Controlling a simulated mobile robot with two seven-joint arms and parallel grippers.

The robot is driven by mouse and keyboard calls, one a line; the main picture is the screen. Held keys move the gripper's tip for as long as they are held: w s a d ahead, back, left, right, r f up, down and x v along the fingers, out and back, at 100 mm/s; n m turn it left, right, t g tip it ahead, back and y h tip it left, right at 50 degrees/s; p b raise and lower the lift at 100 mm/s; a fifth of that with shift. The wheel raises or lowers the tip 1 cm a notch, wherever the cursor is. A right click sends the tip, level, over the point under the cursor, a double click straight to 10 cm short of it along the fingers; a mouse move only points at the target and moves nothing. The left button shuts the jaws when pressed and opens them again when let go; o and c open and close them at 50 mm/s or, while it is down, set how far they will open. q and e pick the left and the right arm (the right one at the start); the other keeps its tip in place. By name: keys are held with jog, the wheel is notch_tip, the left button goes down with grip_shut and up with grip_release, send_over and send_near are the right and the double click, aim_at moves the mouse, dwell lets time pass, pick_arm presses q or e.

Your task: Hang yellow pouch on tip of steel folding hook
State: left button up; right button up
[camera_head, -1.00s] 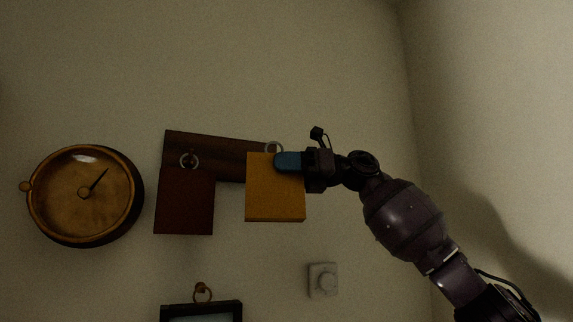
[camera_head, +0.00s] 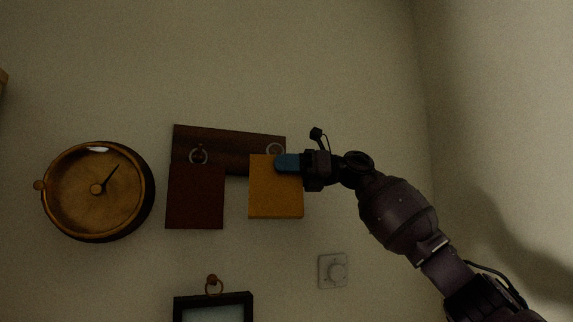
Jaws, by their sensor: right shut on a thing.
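The yellow pouch (camera_head: 275,192) is a flat square panel in front of the right end of a dark wooden wall board (camera_head: 228,140). My right gripper (camera_head: 290,164) is shut on the pouch's upper right edge, its blue finger lying over that corner. A pale ring (camera_head: 275,149) shows just above the pouch's top edge. Whether the ring belongs to the pouch or is around a hook tip, I cannot tell. The steel folding hook is not clearly visible; the pouch may cover it. My left gripper is out of view.
A dark red-brown pouch (camera_head: 195,197) hangs by a ring (camera_head: 198,156) at the board's left. A round wooden clock (camera_head: 85,208) is farther left. A dark frame (camera_head: 212,298) hangs below, and a white dial plate (camera_head: 333,271) is at lower right. The wall above the board is bare.

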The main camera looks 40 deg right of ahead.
jog(key=shift+w+d+p, duration=0.2)
jog(key=shift+w+p, duration=0.25)
jog(key=shift+w, duration=0.35)
jog(key=shift+w+d+f, duration=0.15)
jog(key=shift+w+f, duration=0.4)
jog(key=shift+f, duration=0.25)
jog(key=o, duration=1.1)
jog(key=b+v, duration=0.1)
jog(key=v, duration=0.9)
jog(key=shift+s+d, duration=0.15)
jog(key=shift+d, duration=0.25)
